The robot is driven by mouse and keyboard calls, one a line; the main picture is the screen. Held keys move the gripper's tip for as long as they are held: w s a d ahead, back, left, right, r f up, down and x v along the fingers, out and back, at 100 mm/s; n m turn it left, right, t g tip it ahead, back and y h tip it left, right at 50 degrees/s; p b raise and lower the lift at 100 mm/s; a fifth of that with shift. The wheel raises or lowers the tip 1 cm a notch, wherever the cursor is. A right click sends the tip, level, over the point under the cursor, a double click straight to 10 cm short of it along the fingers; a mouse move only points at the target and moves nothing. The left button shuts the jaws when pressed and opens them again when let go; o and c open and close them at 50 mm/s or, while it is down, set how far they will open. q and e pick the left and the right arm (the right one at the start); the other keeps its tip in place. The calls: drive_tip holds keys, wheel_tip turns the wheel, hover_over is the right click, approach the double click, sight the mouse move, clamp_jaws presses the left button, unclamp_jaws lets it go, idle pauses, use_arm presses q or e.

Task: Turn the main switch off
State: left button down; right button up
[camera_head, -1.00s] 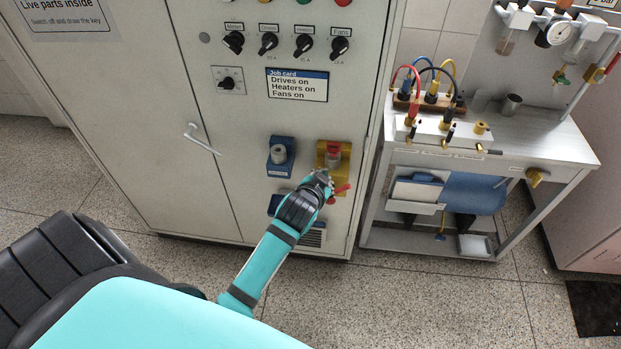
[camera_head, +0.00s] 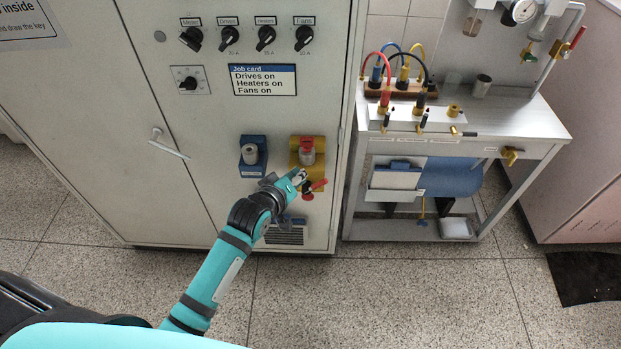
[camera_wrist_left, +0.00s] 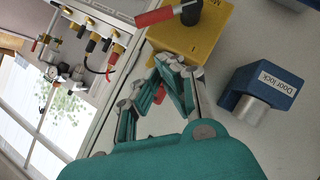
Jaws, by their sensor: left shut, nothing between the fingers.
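My left gripper (camera_head: 299,177) is shut and empty, in front of the box's lower part, just left of the handle. It hides some of the box. The wrist view shows its fingers (camera_wrist_left: 166,75) close below the box. My right gripper is not in view.
A blue door lock (camera_head: 253,155) sits left of the yellow box. Several black knobs (camera_head: 265,38) and a job card (camera_head: 263,80) reading drives, heaters and fans on are above. A metal bench (camera_head: 500,122) with cables and fittings stands to the right. Floor (camera_head: 400,300) in front is clear.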

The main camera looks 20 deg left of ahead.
use_arm(q)
drive_tip(key=w+d+f, duration=0.1)
drive_tip(key=w+f, duration=0.1)
drive_tip(key=shift+w+d+f, duration=0.1)
drive_tip(key=shift+d+f, duration=0.2)
drive_tip(key=shift+d, duration=0.1)
drive_tip(key=shift+w+d+f, duration=0.15)
drive_tip(key=shift+d+f, duration=0.15)
drive_tip(key=shift+f, duration=0.1)
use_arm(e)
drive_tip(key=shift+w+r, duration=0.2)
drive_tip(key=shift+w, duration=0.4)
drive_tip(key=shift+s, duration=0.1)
